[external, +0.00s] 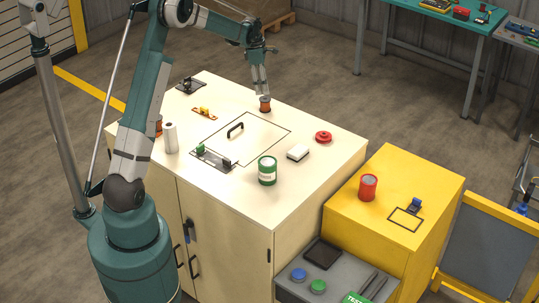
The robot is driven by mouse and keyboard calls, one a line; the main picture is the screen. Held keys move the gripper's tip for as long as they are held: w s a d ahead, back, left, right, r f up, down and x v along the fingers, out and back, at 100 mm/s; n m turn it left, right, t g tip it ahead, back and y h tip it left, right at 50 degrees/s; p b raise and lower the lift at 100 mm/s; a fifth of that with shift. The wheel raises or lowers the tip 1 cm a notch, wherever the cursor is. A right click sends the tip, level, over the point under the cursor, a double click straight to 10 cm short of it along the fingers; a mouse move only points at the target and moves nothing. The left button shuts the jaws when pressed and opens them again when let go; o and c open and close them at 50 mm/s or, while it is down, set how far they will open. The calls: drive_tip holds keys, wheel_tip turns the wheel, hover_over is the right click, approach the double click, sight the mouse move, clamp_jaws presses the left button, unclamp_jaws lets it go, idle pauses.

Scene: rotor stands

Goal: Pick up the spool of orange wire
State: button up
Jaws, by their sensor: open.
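A small spool with an orange-brown winding (265,104) stands upright near the far edge of the cream cabinet top, and I take it for the spool of orange wire. My gripper (262,91) points down just above it. The fingers are apart and hold nothing. The fingertips are close to the spool's top, and I cannot tell whether they touch it or reach around it. Another orange-red item (158,128) at the left is partly hidden behind my arm.
The cabinet top (310,175) also carries a black handle (235,130), a white cylinder (170,138), a green-and-white can (267,171), a white block (298,153) and a red round part (323,137). A yellow cabinet (435,190) with a red can (368,187) stands at the right.

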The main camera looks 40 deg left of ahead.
sight(265, 99)
drive_tip(key=shift+w+a+f+n, duration=0.15)
drive_tip(key=shift+w+a+f, duration=0.05)
drive_tip(key=shift+f, duration=0.3)
drive_tip(key=shift+w+a+f+n, duration=0.2)
drive_tip(key=shift+w+a+f, duration=0.05)
drive_tip(key=shift+f, duration=0.2)
drive_tip(key=shift+w+a+f+n, duration=0.15)
drive_tip(key=shift+w+a+f, duration=0.05)
drive_tip(key=shift+f, duration=0.3)
drive_tip(key=shift+w+d+f, duration=0.15)
drive_tip(key=shift+f, duration=1.1)
drive_tip(key=shift+f, duration=0.15)
drive_tip(key=shift+w+d+f+p, duration=0.15)
drive_tip(key=shift+f+p, duration=0.15)
drive_tip(key=shift+f, duration=0.95)
drive_tip(key=shift+w+d+f+p, duration=0.15)
drive_tip(key=shift+f+p, duration=0.1)
drive_tip(key=shift+f, duration=0.95)
drive_tip(key=c, duration=0.9)
